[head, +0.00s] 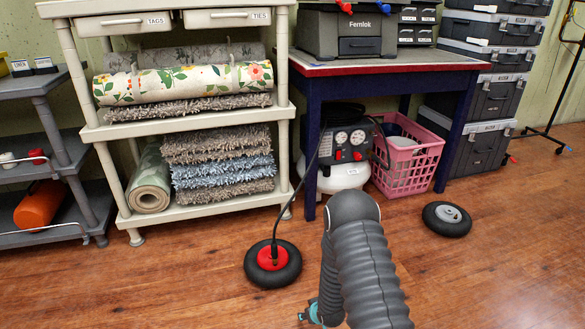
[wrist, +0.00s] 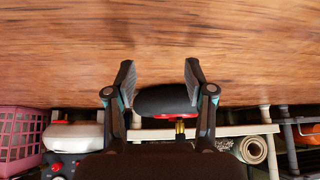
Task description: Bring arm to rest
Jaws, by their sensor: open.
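My arm reaches down over the floor in the head view, and a teal part of my gripper (head: 312,313) shows at the bottom edge. In the wrist view my gripper (wrist: 160,74) has its two fingers spread with nothing held. A black wheel with a red hub (head: 272,264) lies on the wooden floor, left of my arm. A black hose runs from its hub to the compressor (head: 344,150). The same wheel (wrist: 162,101) shows beyond and between the fingers in the wrist view, with a brass fitting at its hub. I cannot tell the exact gap to it.
A second wheel with a grey hub (head: 447,219) lies right of my arm. The compressor and a pink crate (head: 425,158) stand under a workbench (head: 420,66). A cream shelf (head: 190,124) holds rolled rugs. A grey cart (head: 45,90) stands at left. The front left floor is clear.

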